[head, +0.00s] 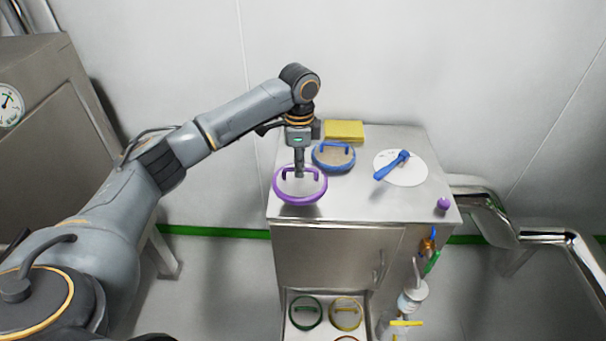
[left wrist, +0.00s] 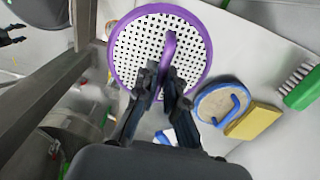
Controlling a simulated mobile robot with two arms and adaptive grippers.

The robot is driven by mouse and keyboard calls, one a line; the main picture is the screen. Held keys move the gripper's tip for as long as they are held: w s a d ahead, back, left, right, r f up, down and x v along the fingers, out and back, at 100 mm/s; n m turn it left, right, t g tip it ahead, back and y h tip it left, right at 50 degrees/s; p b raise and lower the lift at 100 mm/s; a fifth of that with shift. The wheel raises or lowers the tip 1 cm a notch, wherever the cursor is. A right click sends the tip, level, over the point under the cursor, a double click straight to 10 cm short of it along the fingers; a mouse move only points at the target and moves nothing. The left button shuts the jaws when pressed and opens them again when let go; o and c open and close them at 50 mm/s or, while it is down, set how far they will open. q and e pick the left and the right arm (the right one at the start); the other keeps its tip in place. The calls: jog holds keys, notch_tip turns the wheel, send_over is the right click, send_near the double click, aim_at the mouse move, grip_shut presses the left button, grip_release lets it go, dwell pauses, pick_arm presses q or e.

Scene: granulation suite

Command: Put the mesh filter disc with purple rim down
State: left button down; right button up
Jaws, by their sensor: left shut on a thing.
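The mesh filter disc with purple rim (head: 301,201) is at the left front part of the steel cabinet top (head: 365,207) in the head view. My left gripper (head: 299,173) points down and is shut on its handle. In the left wrist view, the white perforated mesh and purple rim of the disc (left wrist: 135,52) show beyond the fingers (left wrist: 163,82), which close on the purple handle. The disc looks roughly level, with a shadow below its front; I cannot tell whether it touches the top. My right gripper is not in view.
A blue-rimmed disc (head: 333,168) sits close behind right, with a yellow block (head: 344,130) behind it. A white round sheet (head: 412,174) bears a blue tool (head: 391,165). A purple ball (head: 443,204) is at the right front. The middle front of the top is clear.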

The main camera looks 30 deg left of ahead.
pick_arm(q)
jog(key=w+f, duration=0.3)
jog(key=shift+a+f, duration=0.3)
jog(key=shift+a, duration=0.1)
jog(key=shift+f+p, duration=0.45)
jog(key=shift+f, duration=1.05)
jog(key=shift+f, duration=0.1)
jog(key=c, duration=1.4)
grip_release()
jog(key=shift+c, duration=0.2)
notch_tip(320, 180, up, 12)
jog(key=b, duration=0.1)
jog(key=shift+d, duration=0.1)
